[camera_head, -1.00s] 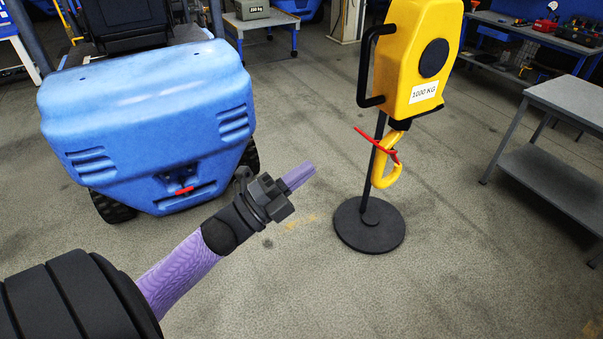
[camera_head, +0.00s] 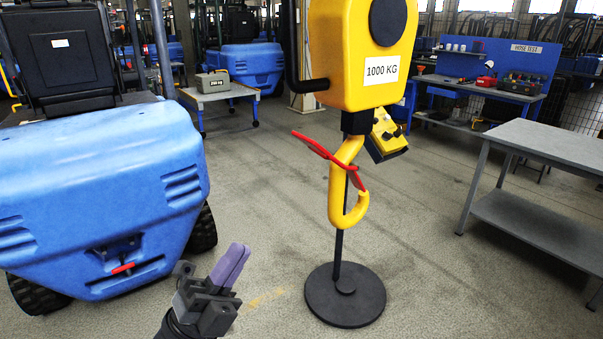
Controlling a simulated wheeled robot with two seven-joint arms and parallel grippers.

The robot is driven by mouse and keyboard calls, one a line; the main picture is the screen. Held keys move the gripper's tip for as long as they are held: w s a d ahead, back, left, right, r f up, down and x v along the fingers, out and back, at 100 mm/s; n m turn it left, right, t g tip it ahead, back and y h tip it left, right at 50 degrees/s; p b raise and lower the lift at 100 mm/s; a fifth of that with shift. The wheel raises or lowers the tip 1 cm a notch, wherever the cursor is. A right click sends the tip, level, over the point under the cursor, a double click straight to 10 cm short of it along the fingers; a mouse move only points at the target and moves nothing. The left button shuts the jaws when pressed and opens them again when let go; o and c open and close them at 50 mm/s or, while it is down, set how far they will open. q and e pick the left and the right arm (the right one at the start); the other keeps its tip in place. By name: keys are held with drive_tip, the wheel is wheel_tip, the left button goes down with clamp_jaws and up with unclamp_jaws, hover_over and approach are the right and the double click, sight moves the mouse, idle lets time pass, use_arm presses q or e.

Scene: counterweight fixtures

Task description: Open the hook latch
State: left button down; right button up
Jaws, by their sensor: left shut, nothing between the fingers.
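The yellow hook (camera_head: 336,205) hangs below a yellow block marked 1000 KG (camera_head: 350,65). A red latch (camera_head: 320,148) crosses the hook's opening, with one end sticking out to the upper left and the other reaching down toward the hook's tip. I cannot tell exactly how the latch sits against the tip. My left gripper (camera_head: 235,262) is at the lower middle, left of and below the hook, and clear of it. Its purple fingers are together with nothing between them. My right gripper is not in view.
A black stand with a round base (camera_head: 345,295) is under the hook. A blue vehicle (camera_head: 95,190) with black wheels fills the left. A grey table (camera_head: 550,143) stands at the right. Behind are a small trolley (camera_head: 215,92) and a blue workbench (camera_head: 490,90). Open floor lies between.

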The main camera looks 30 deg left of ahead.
sight(309, 145)
use_arm(q)
drive_tip(key=p+x, duration=0.5)
drive_tip(key=x, duration=0.8)
drive_tip(key=shift+r, duration=0.1)
drive_tip(key=shift+w+d+r, duration=0.15)
drive_tip(key=shift+w+r, duration=0.1)
drive_tip(key=shift+w, duration=0.05)
drive_tip(key=r+g+p, duration=0.1)
drive_tip(key=p, duration=0.4)
drive_tip(key=w+r+g+y+p, duration=0.1)
drive_tip(key=g+p, duration=0.1)
drive_tip(key=p, duration=0.3)
drive_tip(key=w+r+g+y+p, duration=0.1)
drive_tip(key=r+g+p, duration=0.1)
drive_tip(key=p, duration=0.3)
drive_tip(key=shift+d+r, duration=0.1)
drive_tip(key=shift+d, duration=0.3)
drive_tip(key=shift+w+g+p, duration=0.1)
drive_tip(key=shift+g+p, duration=0.4)
drive_tip(key=shift+p, duration=0.5)
